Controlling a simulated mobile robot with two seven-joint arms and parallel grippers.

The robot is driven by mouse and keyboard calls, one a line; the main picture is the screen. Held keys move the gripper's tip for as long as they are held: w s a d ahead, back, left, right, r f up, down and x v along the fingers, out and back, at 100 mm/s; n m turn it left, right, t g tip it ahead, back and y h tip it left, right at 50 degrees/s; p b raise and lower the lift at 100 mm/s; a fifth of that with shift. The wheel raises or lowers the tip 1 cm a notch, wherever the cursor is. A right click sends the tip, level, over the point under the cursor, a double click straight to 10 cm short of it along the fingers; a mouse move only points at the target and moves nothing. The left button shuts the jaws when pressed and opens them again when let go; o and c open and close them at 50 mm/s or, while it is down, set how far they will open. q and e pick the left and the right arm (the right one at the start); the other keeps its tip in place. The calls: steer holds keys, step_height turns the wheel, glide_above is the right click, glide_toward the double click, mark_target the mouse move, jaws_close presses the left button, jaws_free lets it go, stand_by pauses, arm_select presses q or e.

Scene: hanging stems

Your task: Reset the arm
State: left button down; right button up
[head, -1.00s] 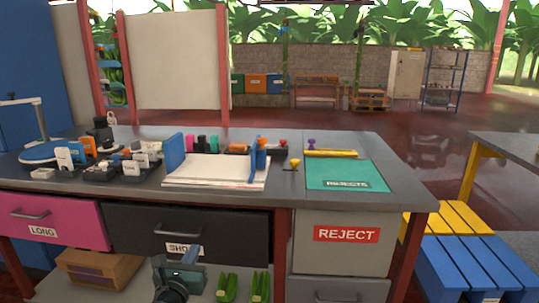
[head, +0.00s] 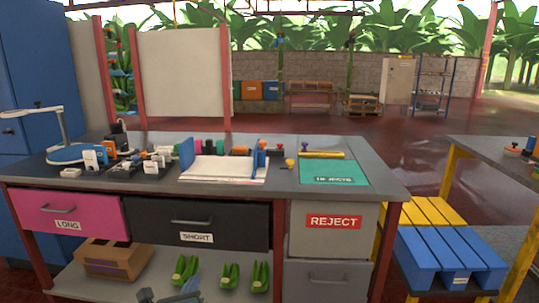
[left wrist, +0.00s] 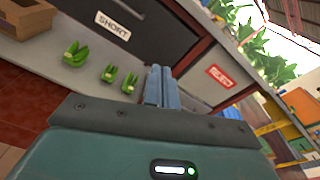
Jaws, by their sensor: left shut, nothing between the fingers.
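My left gripper (head: 190,287) shows only in part at the bottom edge of the head view, in front of the bench's lower shelf. In the left wrist view its two blue-grey fingers (left wrist: 158,86) are together with nothing between them. It is apart from the green bunches (head: 229,275), which lie in a row on the lower shelf and also show in the left wrist view (left wrist: 108,74). My right gripper is not in view.
The workbench (head: 285,182) carries papers, small tools and a green mat (head: 335,170). Below are a pink drawer (head: 70,213), a black SHORT drawer (head: 195,222) and a REJECT drawer (head: 333,240). A cardboard box (head: 112,262) stands on the shelf. Yellow and blue slatted crates (head: 450,250) stand right.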

arm_select(q)
steer(key=s+d+r+n+g+p, duration=0.1)
steer(key=s+n+p, duration=0.5)
steer(key=s+n, duration=0.8)
steer(key=s+d+n+g+h+p, duration=0.1)
steer(key=s+d+n+g+p, duration=0.2)
steer(key=s+n, duration=1.1)
steer(key=n+g+p, duration=0.1)
steer(key=g+p, duration=0.1)
steer(key=p, duration=0.1)
steer(key=shift+d+r+n+h+p, duration=0.2)
steer(key=shift+r+n+h+p, duration=0.1)
steer(key=shift+r+p, duration=0.05)
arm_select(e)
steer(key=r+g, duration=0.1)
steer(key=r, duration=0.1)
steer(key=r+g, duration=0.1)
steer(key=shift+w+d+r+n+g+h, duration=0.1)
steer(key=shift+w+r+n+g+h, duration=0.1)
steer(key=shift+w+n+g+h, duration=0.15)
arm_select(q)
steer(key=shift+s, duration=0.1)
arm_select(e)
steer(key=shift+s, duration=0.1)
